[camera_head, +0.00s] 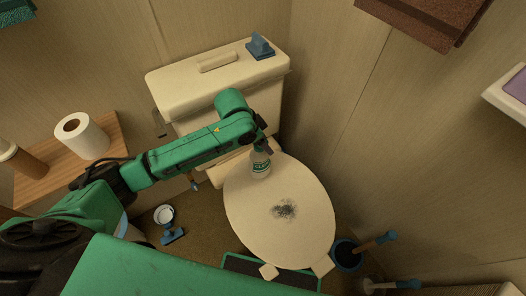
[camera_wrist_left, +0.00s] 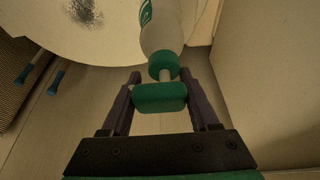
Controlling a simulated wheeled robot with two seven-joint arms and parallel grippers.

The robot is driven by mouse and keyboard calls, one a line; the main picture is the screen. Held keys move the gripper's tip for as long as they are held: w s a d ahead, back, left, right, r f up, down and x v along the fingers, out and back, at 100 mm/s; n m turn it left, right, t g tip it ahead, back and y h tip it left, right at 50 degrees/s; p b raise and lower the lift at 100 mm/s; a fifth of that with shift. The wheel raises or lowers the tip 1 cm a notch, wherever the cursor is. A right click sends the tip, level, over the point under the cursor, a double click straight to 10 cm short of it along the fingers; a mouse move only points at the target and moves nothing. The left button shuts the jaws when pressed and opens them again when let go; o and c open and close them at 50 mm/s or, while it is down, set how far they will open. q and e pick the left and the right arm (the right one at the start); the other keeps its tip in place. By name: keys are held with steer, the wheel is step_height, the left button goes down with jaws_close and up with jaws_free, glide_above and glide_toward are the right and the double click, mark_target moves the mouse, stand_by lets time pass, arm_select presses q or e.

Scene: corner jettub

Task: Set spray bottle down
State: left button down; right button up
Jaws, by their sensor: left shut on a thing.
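The spray bottle (camera_head: 261,164), pale with a green label, is upright at the back of the closed toilet lid (camera_head: 262,205). I cannot tell whether its base touches the lid. My left gripper (camera_head: 264,146) is shut on the bottle's upper part, and its fingers hide some of the top. In the left wrist view, the pale bottle body (camera_wrist_left: 160,28) and its green head lie between the fingers of my left gripper (camera_wrist_left: 161,80). A dark smudge (camera_head: 285,209) marks the lid in front of the bottle. My right gripper is not in view.
The toilet tank (camera_head: 183,87) stands behind, with a blue object (camera_head: 260,47) on it. A wooden shelf (camera_head: 40,184) at left holds a paper roll (camera_head: 82,136). A blue-handled brush and dark holder (camera_head: 347,254) stand right of the lid. The lid's front is clear.

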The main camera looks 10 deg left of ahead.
arm_select(q)
step_height(320, 180, down, 3)
steer(key=shift+f+b, duration=0.1)
steer(key=shift+b, duration=0.25)
steer(key=shift+f, duration=0.35)
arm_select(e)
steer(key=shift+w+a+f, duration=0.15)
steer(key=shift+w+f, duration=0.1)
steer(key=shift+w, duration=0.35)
arm_select(q)
steer(key=shift+c, duration=0.7)
jaws_free()
steer(key=shift+f, duration=0.1)
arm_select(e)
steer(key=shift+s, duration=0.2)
arm_select(q)
steer(key=p+v, duration=0.2)
steer(key=v, duration=1)
steer(key=shift+p, duration=0.4)
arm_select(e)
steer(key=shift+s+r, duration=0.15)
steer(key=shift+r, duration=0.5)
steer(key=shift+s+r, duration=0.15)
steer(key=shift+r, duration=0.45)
